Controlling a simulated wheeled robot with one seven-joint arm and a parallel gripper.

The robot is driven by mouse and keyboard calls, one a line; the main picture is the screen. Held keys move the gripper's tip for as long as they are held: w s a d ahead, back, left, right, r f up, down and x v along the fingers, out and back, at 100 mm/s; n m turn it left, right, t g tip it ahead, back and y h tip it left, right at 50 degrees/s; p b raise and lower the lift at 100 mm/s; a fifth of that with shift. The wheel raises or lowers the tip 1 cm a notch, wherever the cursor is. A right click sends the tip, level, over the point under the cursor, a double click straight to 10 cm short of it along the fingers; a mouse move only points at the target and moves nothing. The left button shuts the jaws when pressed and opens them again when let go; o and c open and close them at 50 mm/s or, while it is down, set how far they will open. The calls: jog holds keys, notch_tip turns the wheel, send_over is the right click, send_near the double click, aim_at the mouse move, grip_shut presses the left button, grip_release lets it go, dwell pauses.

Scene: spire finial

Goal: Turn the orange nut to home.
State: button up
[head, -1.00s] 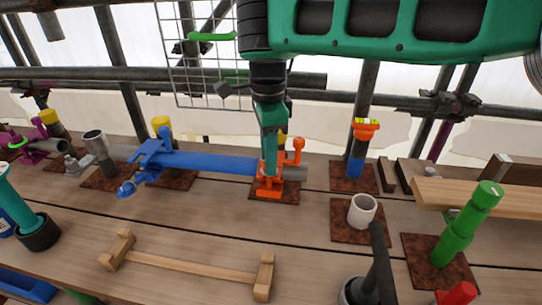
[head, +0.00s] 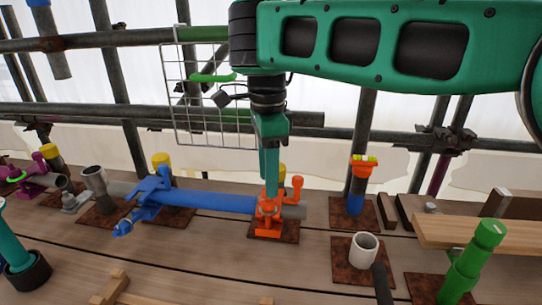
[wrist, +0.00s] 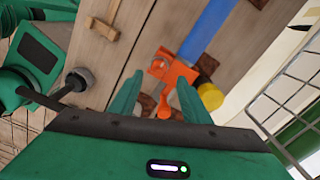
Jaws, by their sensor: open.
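An orange clamp (head: 268,228) sits on a rusty square plate, around the right end of a blue tube (head: 210,201). An upright orange piece with a rounded head (head: 297,187) rises at the clamp's right side. I cannot tell for sure which orange part is the nut. My gripper (head: 268,193) points down over the clamp and hides part of it. In the wrist view my gripper (wrist: 160,82) is open, its two fingers apart. An orange knob-like piece (wrist: 165,106) shows between the fingers, with the clamp (wrist: 175,70) just beyond. Contact is not visible.
A post with an orange and yellow top (head: 363,165) stands right of the clamp. A white cup (head: 364,248) and a green post (head: 470,265) stand nearer at right. A wire mesh panel (head: 205,110) hangs behind my gripper.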

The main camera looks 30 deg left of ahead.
jog(key=shift+r, duration=2.55)
